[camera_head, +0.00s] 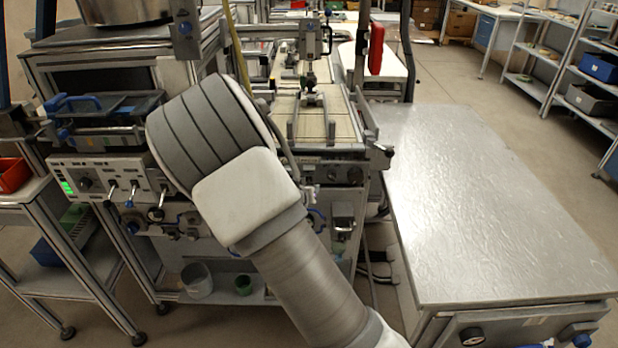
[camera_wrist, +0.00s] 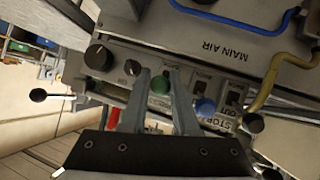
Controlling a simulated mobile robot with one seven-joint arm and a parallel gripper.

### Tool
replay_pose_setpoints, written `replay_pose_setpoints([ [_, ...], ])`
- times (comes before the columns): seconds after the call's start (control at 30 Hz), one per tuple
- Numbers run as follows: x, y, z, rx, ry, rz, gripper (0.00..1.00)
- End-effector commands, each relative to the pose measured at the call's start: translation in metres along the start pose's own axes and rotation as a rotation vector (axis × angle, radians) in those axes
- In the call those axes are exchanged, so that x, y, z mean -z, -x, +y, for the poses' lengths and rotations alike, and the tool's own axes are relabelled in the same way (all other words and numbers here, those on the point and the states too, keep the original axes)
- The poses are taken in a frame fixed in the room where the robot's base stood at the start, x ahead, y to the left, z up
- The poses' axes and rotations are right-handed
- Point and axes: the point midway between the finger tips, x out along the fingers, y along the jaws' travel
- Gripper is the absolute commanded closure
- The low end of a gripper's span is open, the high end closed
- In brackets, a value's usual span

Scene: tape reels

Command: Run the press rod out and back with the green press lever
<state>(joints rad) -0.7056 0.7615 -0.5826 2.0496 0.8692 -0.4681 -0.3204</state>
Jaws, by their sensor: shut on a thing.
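In the wrist view the green knob of the press lever (camera_wrist: 159,85) sits between the two fingertips of my gripper (camera_wrist: 160,78). The gripper is shut on it. The lever's shaft below the knob is mostly hidden. A blue knob (camera_wrist: 205,107) stands just right of the right finger, on the same control panel, near a label reading STOP. In the head view my arm covers the gripper and the green lever. I cannot make out the press rod in either view.
Black knobs (camera_wrist: 98,57) and a black ball lever (camera_wrist: 38,95) are left of the fingers. A plate marked MAIN AIR (camera_wrist: 225,45) with blue and yellow hoses is above. In the head view a bare grey worktop (camera_head: 490,200) lies right of my arm.

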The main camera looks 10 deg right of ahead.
Motion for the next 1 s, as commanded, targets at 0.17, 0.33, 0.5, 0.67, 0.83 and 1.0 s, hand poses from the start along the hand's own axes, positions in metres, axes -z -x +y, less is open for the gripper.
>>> replay_pose_setpoints([
  [0.17,0.0077,0.0042,0.0023,0.006,0.016,-0.058,1.0],
  [0.33,0.0081,0.0038,0.0022,0.011,0.025,-0.094,1.0],
  [0.5,0.0084,0.0032,0.0016,0.014,0.029,-0.112,1.0],
  [0.67,0.0078,0.0027,0.0012,0.015,0.031,-0.119,1.0],
  [0.83,0.0074,0.0024,0.0011,0.015,0.031,-0.12,1.0],
  [1.0,0.0075,0.0025,0.0012,0.015,0.031,-0.12,1.0],
])
